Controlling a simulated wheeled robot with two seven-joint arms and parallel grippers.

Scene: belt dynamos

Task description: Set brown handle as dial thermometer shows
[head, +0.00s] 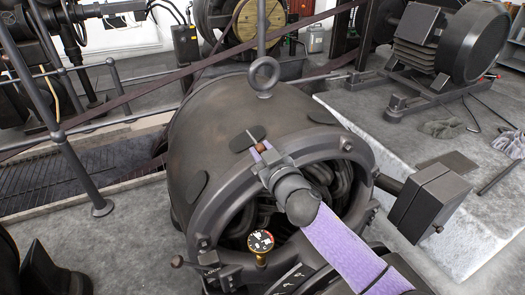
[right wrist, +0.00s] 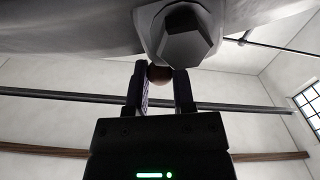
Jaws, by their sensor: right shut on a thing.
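The brown handle (head: 261,148) is a small brown knob at the upper front rim of the large dark dynamo (head: 215,120). My right gripper (head: 257,143), on the purple-sleeved arm, reaches over the rim and is shut on it. In the right wrist view the round brown knob (right wrist: 160,74) sits between the two fingers of the gripper (right wrist: 160,88), below a dark hexagonal part. The dial thermometer (head: 261,241) stands upright on a brass stem at the dynamo's lower front. Its face has white, red and dark areas; the needle is too small to read. My left gripper is not in view.
An iron eyebolt (head: 264,75) rises from the dynamo's top. A dark box (head: 431,203) juts out at its right. A railing post (head: 85,170) stands at left.

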